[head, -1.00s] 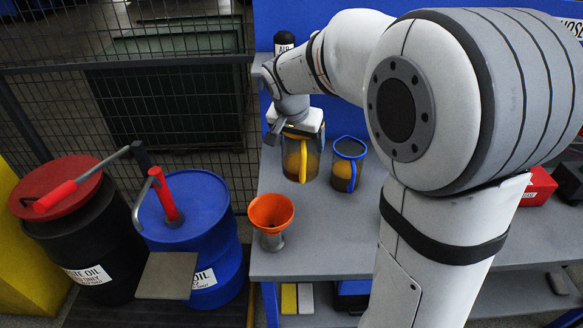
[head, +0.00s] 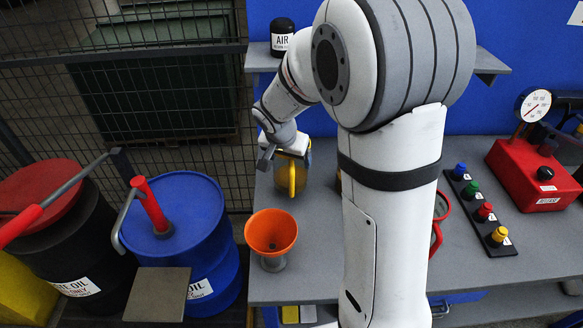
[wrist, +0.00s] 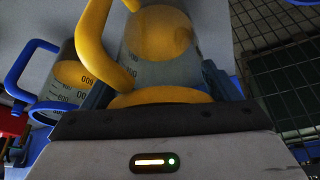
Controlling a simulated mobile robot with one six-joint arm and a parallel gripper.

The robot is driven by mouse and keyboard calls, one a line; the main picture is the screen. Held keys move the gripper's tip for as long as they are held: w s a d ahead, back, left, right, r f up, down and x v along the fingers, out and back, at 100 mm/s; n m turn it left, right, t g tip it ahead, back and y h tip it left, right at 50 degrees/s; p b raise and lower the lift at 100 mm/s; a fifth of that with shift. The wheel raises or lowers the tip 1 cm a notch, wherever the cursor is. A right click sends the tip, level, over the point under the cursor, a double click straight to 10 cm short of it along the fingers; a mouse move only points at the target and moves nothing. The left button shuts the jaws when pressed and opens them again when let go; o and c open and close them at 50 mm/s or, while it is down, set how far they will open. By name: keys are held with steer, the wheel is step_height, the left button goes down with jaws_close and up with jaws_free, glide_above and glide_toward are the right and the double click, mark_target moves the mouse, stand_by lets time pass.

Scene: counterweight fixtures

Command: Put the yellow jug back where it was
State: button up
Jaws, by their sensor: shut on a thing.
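The yellow jug (head: 291,175), a clear measuring jug with a yellow handle, is at the bench's left side, behind the orange funnel. My gripper (head: 284,152) is shut on it from above; the arm partly hides the jug's top. In the wrist view the yellow jug (wrist: 160,45) shows between the jaws, with its handle toward the left. I cannot tell whether its base touches the bench. A similar jug with a blue handle (wrist: 70,85) stands beside it in the wrist view; in the head view my arm hides nearly all of it.
The orange funnel (head: 271,234) stands at the grey bench's (head: 480,265) front left. Blue (head: 185,235) and black (head: 85,240) drums stand left of it. A red-handled vessel (head: 440,215) shows partly behind my arm. A button strip (head: 480,205) and red gauge box (head: 535,175) are on the right.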

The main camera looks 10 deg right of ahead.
steer(key=shift+s+f, duration=0.1)
steer(key=shift+f, duration=1.75)
steer(key=shift+f, duration=0.15)
steer(key=o, duration=1.2)
